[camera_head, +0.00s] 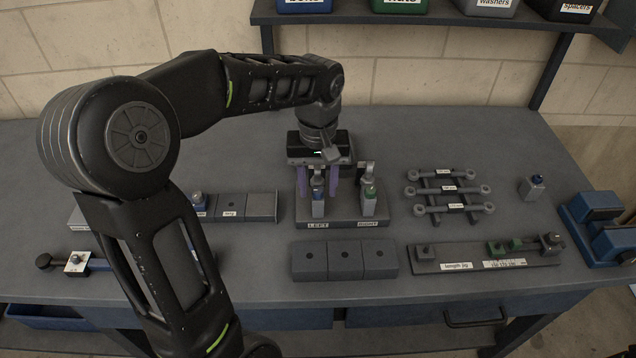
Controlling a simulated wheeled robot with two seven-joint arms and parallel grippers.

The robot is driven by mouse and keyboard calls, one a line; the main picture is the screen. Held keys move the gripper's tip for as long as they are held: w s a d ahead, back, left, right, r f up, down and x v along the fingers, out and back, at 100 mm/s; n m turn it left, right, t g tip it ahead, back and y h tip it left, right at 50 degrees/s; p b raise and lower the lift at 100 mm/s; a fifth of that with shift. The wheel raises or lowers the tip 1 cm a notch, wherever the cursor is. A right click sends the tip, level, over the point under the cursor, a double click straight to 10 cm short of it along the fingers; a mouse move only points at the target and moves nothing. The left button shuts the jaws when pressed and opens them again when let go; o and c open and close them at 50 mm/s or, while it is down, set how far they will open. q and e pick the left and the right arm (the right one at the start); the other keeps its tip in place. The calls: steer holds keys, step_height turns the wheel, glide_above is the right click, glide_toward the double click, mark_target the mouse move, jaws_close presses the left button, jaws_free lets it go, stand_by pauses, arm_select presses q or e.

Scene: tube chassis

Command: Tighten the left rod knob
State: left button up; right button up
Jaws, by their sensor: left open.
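A grey stand (342,222) near the middle of the bench bears front labels reading LEFT and what looks like RIGHT. The left post (318,207) stands above the LEFT label, with a small blue knob (319,188) on it. My left gripper (317,186) points down over the left post from behind. Its purple fingers are apart, one on each side of the post, and I cannot tell whether they touch it. The gripper body hides the stand's back part. My right gripper is not in view.
A rack of labelled rods (447,190) lies right of the stand. A blue vise (600,225) is at the right edge. My left arm covers much of the bench's left side.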

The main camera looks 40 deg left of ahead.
arm_select(q)
steer(key=shift+c, duration=0.2)
jaws_close()
